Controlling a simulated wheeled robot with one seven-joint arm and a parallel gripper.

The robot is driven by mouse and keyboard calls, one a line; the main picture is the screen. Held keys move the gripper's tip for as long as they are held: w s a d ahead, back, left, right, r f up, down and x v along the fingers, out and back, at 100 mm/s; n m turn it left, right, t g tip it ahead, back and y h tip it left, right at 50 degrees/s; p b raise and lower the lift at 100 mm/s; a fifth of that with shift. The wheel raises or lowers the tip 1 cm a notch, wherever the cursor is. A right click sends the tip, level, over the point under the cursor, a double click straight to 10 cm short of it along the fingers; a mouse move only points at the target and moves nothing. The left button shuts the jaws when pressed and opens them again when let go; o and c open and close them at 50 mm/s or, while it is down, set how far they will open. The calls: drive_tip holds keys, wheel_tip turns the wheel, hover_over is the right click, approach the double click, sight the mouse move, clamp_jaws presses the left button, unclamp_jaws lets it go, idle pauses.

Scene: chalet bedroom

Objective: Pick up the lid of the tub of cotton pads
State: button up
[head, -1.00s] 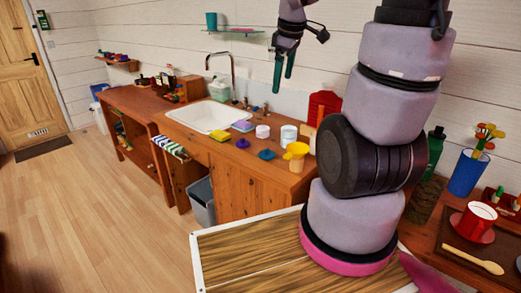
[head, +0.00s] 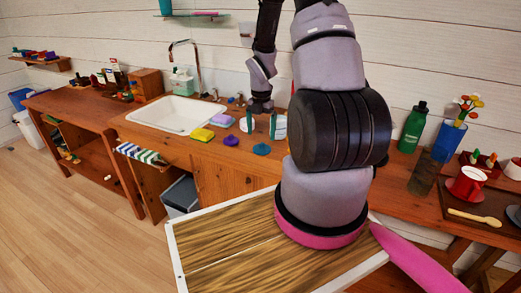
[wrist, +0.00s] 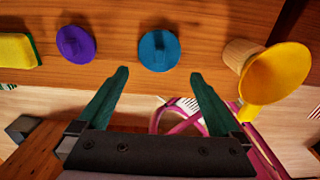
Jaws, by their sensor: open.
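Two loose knobbed lids lie on the wooden counter: a teal lid (head: 261,149) and a purple lid (head: 231,140) to its left. Neither shows which tub it belongs to. In the wrist view the teal lid (wrist: 159,50) lies just beyond my fingertips, roughly centred between them, and the purple lid (wrist: 76,44) is to the left. My gripper (wrist: 160,75) is open and empty, its green fingers apart. In the head view my gripper (head: 262,133) hangs low over the counter behind the lids. A white tub (head: 280,127) stands beside it, partly hidden; its contents cannot be seen.
A yellow funnel-shaped thing (wrist: 275,72) stands right of the teal lid in the wrist view. A green bottle (head: 412,128) stands right of my arm.

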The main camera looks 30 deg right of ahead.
sight(261, 144)
wheel_tip(261, 144, down, 7)
drive_tip(key=shift+w+r, duration=0.1)
drive_tip(key=shift+w, duration=0.05)
idle(0.4)
drive_tip(key=c, duration=1)
